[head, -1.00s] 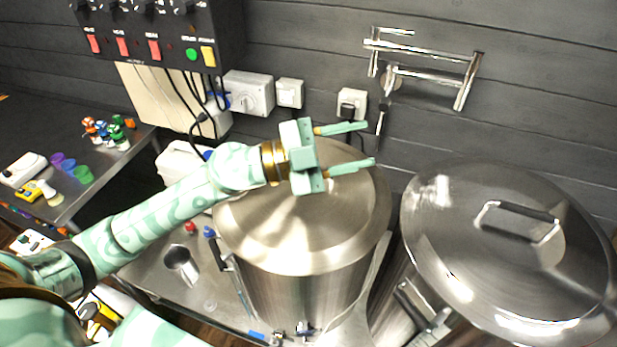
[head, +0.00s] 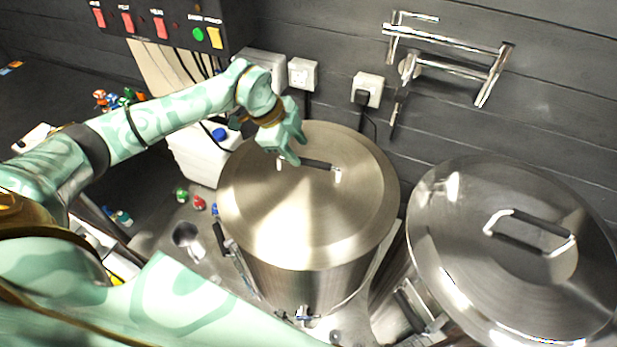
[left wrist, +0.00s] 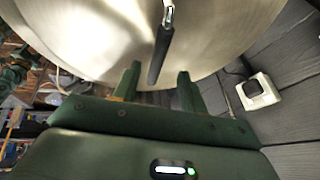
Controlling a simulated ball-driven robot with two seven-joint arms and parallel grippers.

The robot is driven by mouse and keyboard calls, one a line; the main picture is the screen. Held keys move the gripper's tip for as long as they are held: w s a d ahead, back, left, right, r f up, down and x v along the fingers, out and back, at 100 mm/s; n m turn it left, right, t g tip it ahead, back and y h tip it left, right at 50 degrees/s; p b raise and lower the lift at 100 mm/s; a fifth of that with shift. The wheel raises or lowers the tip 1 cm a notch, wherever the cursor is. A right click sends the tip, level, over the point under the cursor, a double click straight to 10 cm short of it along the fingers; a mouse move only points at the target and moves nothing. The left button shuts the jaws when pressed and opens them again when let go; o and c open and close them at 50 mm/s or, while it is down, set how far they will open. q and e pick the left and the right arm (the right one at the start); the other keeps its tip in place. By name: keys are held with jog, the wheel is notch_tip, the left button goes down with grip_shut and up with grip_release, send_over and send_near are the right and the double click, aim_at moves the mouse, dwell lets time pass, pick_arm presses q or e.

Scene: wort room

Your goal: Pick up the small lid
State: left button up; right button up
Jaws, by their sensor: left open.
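The small lid (head: 300,215) is a round brushed-steel lid lying on the left pot (head: 310,288). Its handle (head: 318,166) is a dark bar on bright metal posts. My left gripper (head: 290,158) points down at the handle's left end, and its fingers partly hide each other there. In the left wrist view the two open fingers (left wrist: 158,70) show with the dark handle bar (left wrist: 160,48) lined up between them and the lid (left wrist: 90,35) beyond. I cannot tell whether the fingers touch the handle. My right gripper is not in view.
A second pot with a shiny lid (head: 470,250) and similar handle stands close at right. Wall pipework (head: 450,60), sockets (head: 368,90) and a control box (head: 170,25) are behind. A white canister (head: 195,155) and metal cup (head: 186,236) stand left of the pot.

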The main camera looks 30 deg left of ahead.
aim_at(307, 160)
pick_arm(q)
jog(key=x, duration=0.2)
jog(key=p+x, duration=0.1)
jog(key=x, duration=0.3)
jog(key=shift+d+f, duration=0.15)
jog(key=shift+d, duration=0.2)
jog(key=shift+s+a, duration=0.1)
grip_shut()
